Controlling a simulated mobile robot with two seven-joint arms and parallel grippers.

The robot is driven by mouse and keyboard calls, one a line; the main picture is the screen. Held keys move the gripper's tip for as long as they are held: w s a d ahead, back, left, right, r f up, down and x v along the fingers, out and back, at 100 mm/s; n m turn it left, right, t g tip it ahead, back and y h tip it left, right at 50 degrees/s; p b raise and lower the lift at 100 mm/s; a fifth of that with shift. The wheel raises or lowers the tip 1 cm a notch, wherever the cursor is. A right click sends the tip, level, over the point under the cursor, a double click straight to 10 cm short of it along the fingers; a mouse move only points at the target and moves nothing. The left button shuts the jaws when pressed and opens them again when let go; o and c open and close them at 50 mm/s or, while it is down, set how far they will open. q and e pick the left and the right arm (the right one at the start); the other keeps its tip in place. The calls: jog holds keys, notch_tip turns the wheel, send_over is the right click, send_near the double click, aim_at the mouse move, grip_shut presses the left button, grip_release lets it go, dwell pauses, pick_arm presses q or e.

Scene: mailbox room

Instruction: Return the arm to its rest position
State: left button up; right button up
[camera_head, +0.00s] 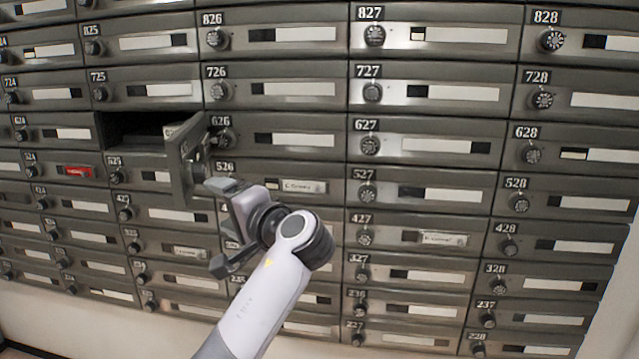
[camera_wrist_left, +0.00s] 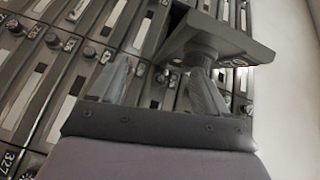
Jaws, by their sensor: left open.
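My left gripper (camera_head: 222,228) is open in front of the wall of mailboxes, with its two fingers spread apart and nothing seen between them. It also shows in the left wrist view (camera_wrist_left: 158,85). An open mailbox door (camera_head: 183,168) swings out from the wall just above and left of the gripper, beside a dark open compartment (camera_head: 135,131). In the left wrist view the door (camera_wrist_left: 222,42) is close to the right finger; I cannot tell whether they touch. The inside of the compartment is too dark to make out. My right gripper is not in view.
Closed mailbox doors with round knobs and label strips, such as 627 (camera_head: 425,146), cover the wall around the gripper. One door at left has a red label (camera_head: 78,171). A pale wall strip (camera_head: 100,325) runs below the boxes.

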pick_arm(q)
jog(key=s+f+m+h, duration=0.25)
jog(key=f+h, duration=0.55)
jog(key=f, duration=1.7)
jog(key=s+f+n+h, duration=0.1)
jog(key=s+f+h, duration=0.3)
jog(key=s+f, duration=0.85)
jog(key=s+f+n+h, duration=0.1)
jog(key=s+f+n, duration=0.1)
jog(key=s, duration=0.6)
jog(key=s+f+n+h, duration=0.2)
jog(key=s+f+n, duration=0.1)
jog(key=s, duration=0.5)
jog(key=shift+s+a+h, duration=0.15)
jog(key=shift+a+h, duration=0.15)
jog(key=shift+a, duration=0.15)
